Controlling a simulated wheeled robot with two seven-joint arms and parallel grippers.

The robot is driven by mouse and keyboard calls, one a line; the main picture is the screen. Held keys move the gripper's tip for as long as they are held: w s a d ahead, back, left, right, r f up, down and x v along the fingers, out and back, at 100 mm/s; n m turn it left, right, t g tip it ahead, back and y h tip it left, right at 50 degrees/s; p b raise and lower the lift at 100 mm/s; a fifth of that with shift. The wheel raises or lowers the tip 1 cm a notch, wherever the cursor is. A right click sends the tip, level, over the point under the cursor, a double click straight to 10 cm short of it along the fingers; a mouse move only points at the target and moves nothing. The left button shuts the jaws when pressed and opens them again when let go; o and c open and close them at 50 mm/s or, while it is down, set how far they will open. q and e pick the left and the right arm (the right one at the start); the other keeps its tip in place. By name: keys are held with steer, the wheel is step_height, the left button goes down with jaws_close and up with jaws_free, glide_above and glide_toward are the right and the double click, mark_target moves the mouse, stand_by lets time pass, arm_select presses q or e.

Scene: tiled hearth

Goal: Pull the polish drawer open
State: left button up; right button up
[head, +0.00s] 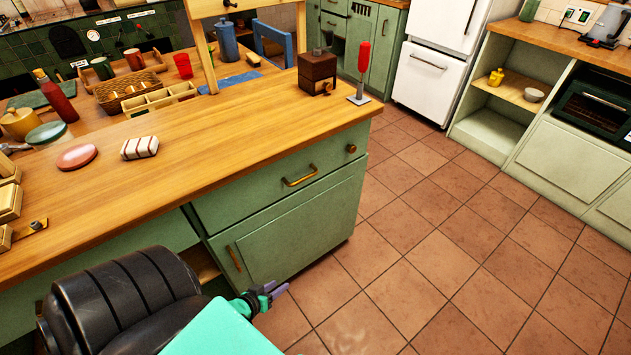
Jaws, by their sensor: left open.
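A green drawer (235,196) sits under the wooden worktop of the island, with a curved brass handle (300,177) on its front. It looks shut, its front in line with the cabinet. No label shows to confirm it as the polish drawer. My left gripper (277,290), with purple fingers, is open and empty. In the picture it is below the drawer, near the lower edge of the cupboard door (290,230), and apart from the handle. My right gripper is out of view.
The worktop (230,145) holds a striped block (139,147), a pink disc (76,157), a wooden box (318,70) and a red upright item (363,60) near its edge. The tiled floor (430,240) to the right is clear.

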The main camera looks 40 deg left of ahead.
arm_select(q)
steer(key=w+a+r+n+t+b, duration=0.25)
steer(key=w+r+t, duration=0.2)
steer(key=r, duration=0.35)
steer(key=n+t+b, duration=0.3)
steer(key=n+t, duration=0.1)
steer(key=t, duration=0.2)
glide_toward(304, 179)
steer(key=x, duration=1)
steer(key=shift+w+a+f, duration=0.2)
jaws_close()
